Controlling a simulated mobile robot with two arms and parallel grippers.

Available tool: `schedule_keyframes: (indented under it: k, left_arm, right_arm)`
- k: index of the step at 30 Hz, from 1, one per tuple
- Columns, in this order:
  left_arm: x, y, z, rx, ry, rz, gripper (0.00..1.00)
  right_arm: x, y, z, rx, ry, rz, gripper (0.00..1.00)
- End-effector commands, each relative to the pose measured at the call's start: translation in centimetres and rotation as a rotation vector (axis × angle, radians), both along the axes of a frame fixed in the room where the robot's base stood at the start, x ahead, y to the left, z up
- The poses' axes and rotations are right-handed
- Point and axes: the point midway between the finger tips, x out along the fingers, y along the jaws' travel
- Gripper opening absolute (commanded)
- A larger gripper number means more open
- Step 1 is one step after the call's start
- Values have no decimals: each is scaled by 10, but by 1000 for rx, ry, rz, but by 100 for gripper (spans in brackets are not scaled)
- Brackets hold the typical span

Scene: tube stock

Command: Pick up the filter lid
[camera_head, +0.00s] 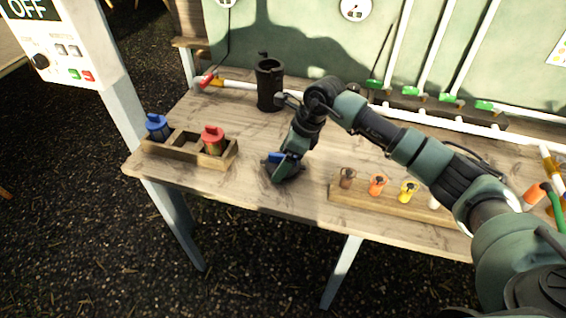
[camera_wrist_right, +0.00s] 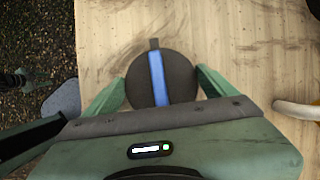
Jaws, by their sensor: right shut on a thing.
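The filter lid (camera_wrist_right: 174,97) is a dark round disc with a blue bar across its top. It lies close over the wooden table top between the two fingers of my right gripper (camera_wrist_right: 158,84), which is shut on it. In the head view the right gripper (camera_head: 284,170) is low at the front middle of the table, and a bit of the lid's blue bar (camera_head: 275,156) shows beside it. The rest of the lid is hidden there. I cannot tell whether the lid touches the table.
A black cylinder (camera_head: 268,88) stands behind the gripper. A wooden tray (camera_head: 187,158) with a blue-topped and a red-topped item is at left. A wooden rack (camera_head: 390,208) with several coloured pieces is at right. White pipes with green fittings stand at the back.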

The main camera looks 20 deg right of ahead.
Motion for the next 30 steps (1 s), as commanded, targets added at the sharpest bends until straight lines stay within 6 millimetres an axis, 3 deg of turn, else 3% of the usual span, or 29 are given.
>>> schedule_keyframes:
  k: [6,11,17,24,30]
  left_arm:
    - [0,0,-1,0,1,0,36]
    - [1,0,-5,0,-1,1,36]
    - [3,0,-14,0,-3,1,36]
    - [4,0,-25,0,-5,1,36]
    - [4,0,-30,0,-6,1,36]
  right_arm:
    - [1,0,5,0,-1,0,43]
    - [1,0,21,2,-5,2,43]
    - [2,0,66,0,-10,0,43]
    - [2,0,137,1,-8,0,43]
    - [0,1,179,1,-5,1,43]
